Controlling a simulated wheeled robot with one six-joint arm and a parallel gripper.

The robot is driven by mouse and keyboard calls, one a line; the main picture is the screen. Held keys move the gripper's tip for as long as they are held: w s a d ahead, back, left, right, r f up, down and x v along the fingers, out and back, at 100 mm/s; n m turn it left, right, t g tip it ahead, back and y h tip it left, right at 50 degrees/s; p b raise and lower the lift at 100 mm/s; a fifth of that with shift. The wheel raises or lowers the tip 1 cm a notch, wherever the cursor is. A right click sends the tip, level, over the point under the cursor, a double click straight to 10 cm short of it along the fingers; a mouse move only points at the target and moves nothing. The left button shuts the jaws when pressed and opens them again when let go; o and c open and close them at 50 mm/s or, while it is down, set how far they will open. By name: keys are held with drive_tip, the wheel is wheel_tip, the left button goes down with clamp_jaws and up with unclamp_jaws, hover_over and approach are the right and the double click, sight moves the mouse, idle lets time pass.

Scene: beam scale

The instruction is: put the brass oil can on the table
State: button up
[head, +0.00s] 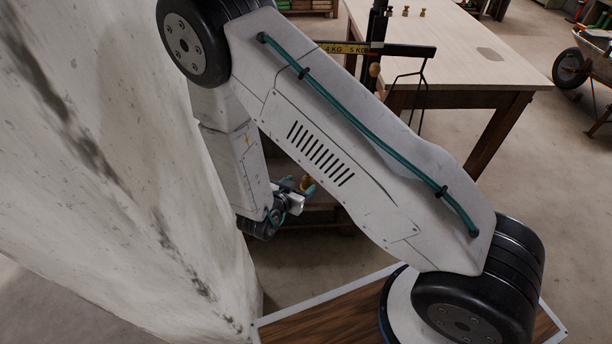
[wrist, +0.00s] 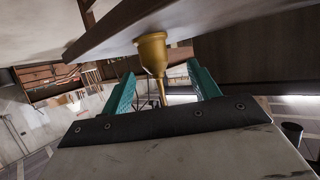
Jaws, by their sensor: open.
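The brass oil can (wrist: 152,52) shows in the wrist view with its wide body at the top of the picture and its thin spout pointing down the picture. Its base meets a pale surface, so the wrist picture looks upside down. My gripper (wrist: 162,88) is open, with one teal finger on each side of the spout. I cannot tell whether either finger touches the can. In the head view a small brass patch (head: 306,182) of the can shows beside my gripper (head: 299,188), low behind my arm. The wooden table (head: 465,45) stands at the back right.
A dark beam scale (head: 400,49) with a yellow kilogram scale stands at the table's near left edge. Small brass weights (head: 405,11) sit on the table. Much of the tabletop is bare. A pale wall fills the left. A wheelbarrow (head: 590,58) stands at the far right.

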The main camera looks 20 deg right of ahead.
sight(311, 177)
drive_tip(key=shift+s+d+x, duration=0.15)
drive_tip(key=shift+x, duration=1.8)
drive_tip(key=shift+s+d+x, duration=0.1)
drive_tip(key=shift+x, duration=1.85)
drive_tip(key=shift+s+r, duration=0.1)
drive_tip(key=c, duration=1.2)
